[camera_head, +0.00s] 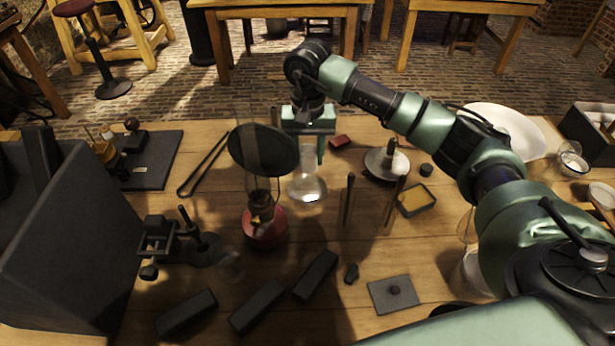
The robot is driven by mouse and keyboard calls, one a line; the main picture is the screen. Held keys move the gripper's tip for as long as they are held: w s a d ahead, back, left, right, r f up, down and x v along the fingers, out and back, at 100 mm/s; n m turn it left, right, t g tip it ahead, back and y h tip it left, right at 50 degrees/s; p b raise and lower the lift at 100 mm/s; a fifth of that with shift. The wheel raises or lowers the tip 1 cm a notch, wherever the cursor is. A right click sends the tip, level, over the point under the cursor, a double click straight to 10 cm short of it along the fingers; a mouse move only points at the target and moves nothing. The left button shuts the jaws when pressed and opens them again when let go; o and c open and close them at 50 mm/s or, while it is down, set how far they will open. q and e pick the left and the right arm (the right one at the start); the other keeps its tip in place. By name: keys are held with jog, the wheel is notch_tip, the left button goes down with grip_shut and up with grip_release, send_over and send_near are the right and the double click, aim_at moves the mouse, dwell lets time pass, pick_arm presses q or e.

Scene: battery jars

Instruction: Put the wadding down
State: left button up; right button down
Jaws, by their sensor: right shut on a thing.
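My right gripper (307,140) comes down from above at the middle of the table. It is shut around the narrow upper part of a clear, flask-like glass vessel (308,188). The vessel's wide, pale lower part hangs below or stands between the fingers; I cannot tell whether it touches the table. I cannot make out any wadding for sure, in the gripper or on the table. My left gripper is not in view.
A red-based lamp (265,228) with a dark round disc (263,149) stands close left of the gripper. Two upright rods, a yellow-filled tray (416,199) and a round plate (386,165) are to the right. Dark blocks (258,306) lie in front on the wooden table (335,235).

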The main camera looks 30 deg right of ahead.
aim_at(307, 167)
notch_tip(307, 167, down, 4)
jog(key=shift+f, duration=0.15)
notch_tip(307, 167, down, 4)
jog(key=shift+f+p, duration=0.25)
jog(key=shift+p, duration=0.3)
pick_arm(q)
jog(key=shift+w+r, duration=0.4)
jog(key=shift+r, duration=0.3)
pick_arm(e)
jog(key=shift+f, duration=0.2)
jog(key=c, duration=0.9)
grip_release()
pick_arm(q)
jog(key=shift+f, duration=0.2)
